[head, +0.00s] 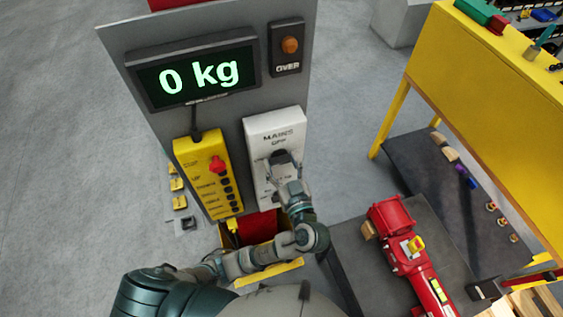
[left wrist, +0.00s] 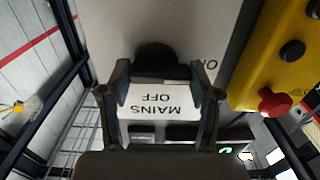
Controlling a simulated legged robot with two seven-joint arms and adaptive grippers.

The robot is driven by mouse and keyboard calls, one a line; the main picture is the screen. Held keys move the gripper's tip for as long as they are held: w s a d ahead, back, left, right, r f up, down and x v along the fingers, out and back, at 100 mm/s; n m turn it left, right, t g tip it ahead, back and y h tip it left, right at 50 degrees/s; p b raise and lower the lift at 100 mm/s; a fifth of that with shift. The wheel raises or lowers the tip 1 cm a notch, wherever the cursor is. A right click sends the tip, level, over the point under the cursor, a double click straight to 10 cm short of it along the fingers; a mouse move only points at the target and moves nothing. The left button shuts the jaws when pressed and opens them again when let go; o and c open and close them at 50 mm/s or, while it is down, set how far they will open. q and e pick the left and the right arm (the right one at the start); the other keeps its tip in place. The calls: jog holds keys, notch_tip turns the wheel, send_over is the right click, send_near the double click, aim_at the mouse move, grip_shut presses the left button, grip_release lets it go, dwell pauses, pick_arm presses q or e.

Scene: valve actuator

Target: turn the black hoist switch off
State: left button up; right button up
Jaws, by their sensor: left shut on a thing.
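The white mains panel (head: 262,123), marked MAINS and OFF, is mounted on the grey board. My left gripper (head: 284,161) is in front of this panel and covers most of the black hoist switch. In the left wrist view, turned upside down, the rounded dark end of the black switch (left wrist: 155,57) shows between the fingertips. My left gripper (left wrist: 160,80) is shut on it there. The MAINS OFF lettering (left wrist: 160,103) reads between the fingers. The switch's exact angle is hidden. My right gripper is not in view.
A yellow control box (head: 207,172) with a red button is left of the mains panel. Above are a display (head: 198,75) reading 0 kg and an orange OVER lamp (head: 290,45). A red hoist (head: 412,258) lies on a dark surface at right, near a yellow bench (head: 490,85).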

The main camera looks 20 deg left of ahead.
pick_arm(q)
jog(key=shift+m, duration=1.8)
jog(key=shift+d+r+m, duration=0.1)
jog(key=shift+m, duration=0.8)
jog(key=m, duration=0.6)
jog(key=shift+d, duration=0.1)
jog(key=m, duration=0.5)
jog(key=shift+w+d+m, duration=0.1)
jog(key=shift+w+m, duration=0.05)
jog(key=shift+m, duration=0.55)
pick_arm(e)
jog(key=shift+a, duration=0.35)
pick_arm(q)
jog(key=shift+f, duration=0.2)
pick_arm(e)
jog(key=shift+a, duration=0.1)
